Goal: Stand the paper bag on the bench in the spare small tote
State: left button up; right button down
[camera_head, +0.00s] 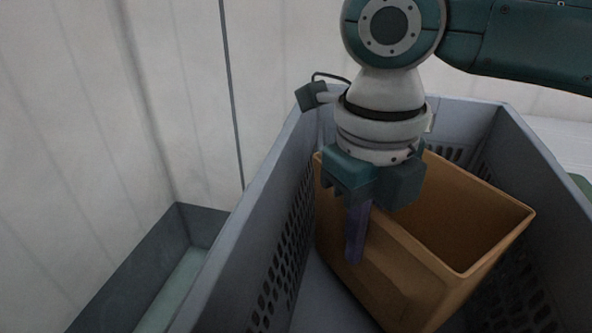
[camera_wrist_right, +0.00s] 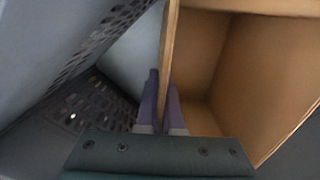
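The paper bag (camera_head: 400,270) is brown, with an open top. It stands tilted inside a grey tote (camera_head: 225,270) with perforated walls. My right gripper (camera_head: 356,240) reaches down at the bag's left side. In the right wrist view, the two purple fingers (camera_wrist_right: 160,103) lie on either side of the bag's wall (camera_wrist_right: 167,60), one inside the bag and one outside. They look closed on that wall. The bag's lower end is out of the head view. My left gripper is not in view.
A smaller dark grey container (camera_head: 110,285) stands at the lower left, with a pale greenish inside. A pale curtain-like wall (camera_head: 100,90) rises behind at the left. The grey tote's walls rise close around the bag and my right gripper.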

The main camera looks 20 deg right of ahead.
jog(key=shift+f, duration=0.5)
jog(key=c, duration=1.1)
grip_release()
jog(key=shift+r, duration=0.35)
jog(key=r, duration=0.4)
jog(key=r+p, duration=0.1)
jog(key=r, duration=0.3)
jog(key=r+p, duration=0.1)
jog(key=r, duration=0.3)
jog(key=shift+a+r, duration=0.25)
jog(key=shift+r, duration=0.05)
